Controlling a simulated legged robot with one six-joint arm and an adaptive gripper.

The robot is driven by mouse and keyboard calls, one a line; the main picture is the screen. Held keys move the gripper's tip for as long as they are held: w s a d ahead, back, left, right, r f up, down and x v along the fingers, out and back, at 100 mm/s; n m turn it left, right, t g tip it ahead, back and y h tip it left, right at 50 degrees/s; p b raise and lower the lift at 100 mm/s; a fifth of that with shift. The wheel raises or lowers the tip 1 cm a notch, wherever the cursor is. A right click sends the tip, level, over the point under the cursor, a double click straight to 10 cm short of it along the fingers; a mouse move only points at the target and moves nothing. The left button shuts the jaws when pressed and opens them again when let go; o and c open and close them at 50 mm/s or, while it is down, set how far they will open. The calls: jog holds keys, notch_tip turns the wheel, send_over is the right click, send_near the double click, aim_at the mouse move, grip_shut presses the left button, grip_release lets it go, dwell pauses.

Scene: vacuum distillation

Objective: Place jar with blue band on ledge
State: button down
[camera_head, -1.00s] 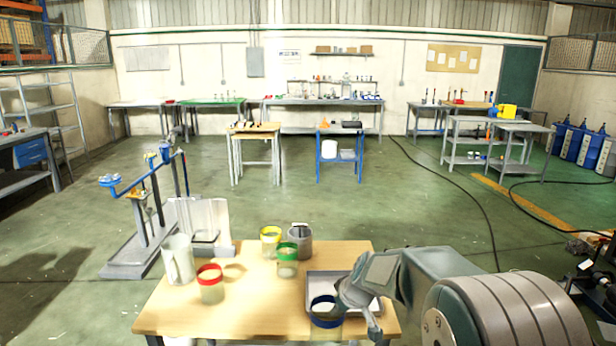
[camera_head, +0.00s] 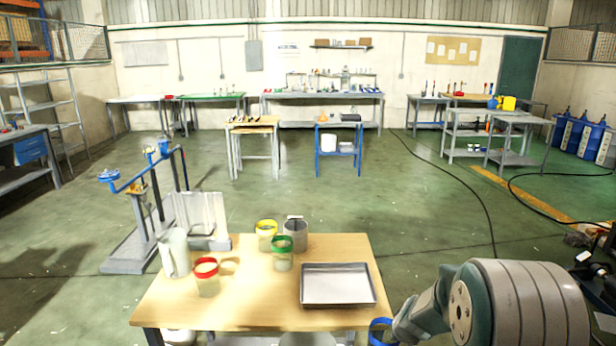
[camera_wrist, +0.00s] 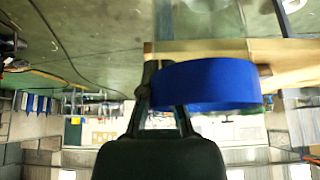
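The jar with the blue band (camera_head: 381,331) is at the bottom of the head view, just off the table's right front corner and partly cut off by the frame. My gripper (camera_head: 396,330) is at the jar's right side and appears shut on it. I cannot tell which surface is the ledge.
The wooden table (camera_head: 245,300) holds a red-banded jar (camera_head: 207,282), a green-banded jar (camera_head: 283,255), a yellow-banded jar (camera_head: 266,238), a grey cup (camera_head: 296,233), a white pitcher (camera_head: 174,254) and an empty metal tray (camera_head: 338,286). A blue-armed stand (camera_head: 150,215) is behind left.

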jog(key=s+a+f, duration=0.4)
jog(key=a+f, duration=0.1)
jog(key=a, duration=0.2)
jog(key=shift+s+a+f, duration=0.2)
jog(key=shift+w, duration=0.1)
